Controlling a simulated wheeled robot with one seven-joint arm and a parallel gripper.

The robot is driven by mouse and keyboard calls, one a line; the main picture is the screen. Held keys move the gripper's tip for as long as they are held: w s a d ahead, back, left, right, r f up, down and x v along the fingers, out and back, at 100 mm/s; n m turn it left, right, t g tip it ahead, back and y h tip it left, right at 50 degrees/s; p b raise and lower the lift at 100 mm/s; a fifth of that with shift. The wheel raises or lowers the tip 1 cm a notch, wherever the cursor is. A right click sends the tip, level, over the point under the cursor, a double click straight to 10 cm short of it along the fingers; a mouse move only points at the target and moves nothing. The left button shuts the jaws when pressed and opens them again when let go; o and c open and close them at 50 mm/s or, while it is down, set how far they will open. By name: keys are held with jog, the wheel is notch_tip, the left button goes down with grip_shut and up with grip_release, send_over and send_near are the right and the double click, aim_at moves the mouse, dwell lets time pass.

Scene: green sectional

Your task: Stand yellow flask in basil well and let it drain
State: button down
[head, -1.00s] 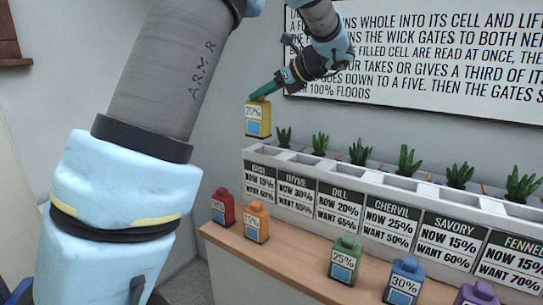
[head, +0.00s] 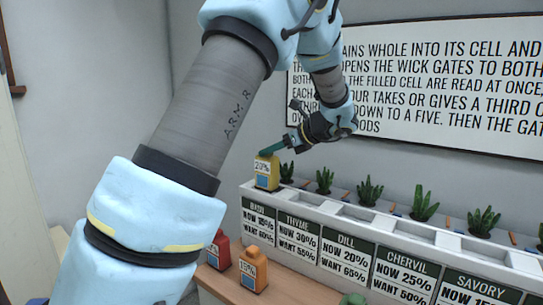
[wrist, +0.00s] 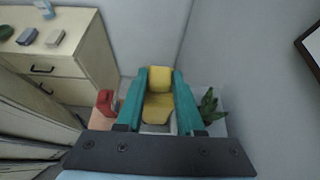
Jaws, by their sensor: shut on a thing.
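The yellow flask (head: 267,173), marked 20%, is upright at the left end of the white planter (head: 390,235). In the wrist view the yellow flask (wrist: 157,107) sits between my two teal fingers (wrist: 159,72). Its base is at the basil well, above the basil label (head: 258,222) reading now 15%, want 60%. The flask hides the well's opening, and I cannot tell whether its base is inside or just over it.
A red flask (head: 219,252) and an orange flask (head: 253,268) stand on the wooden ledge before the planter; a green flask (head: 353,299) is partly cut off. Several plants (head: 324,181) line the planter's back. The wall sign (head: 430,75) is behind my arm.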

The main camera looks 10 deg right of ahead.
aim_at(267, 170)
jog(key=shift+f, duration=1.1)
jog(key=shift+f, duration=0.1)
jog(key=c, duration=0.5)
grip_release()
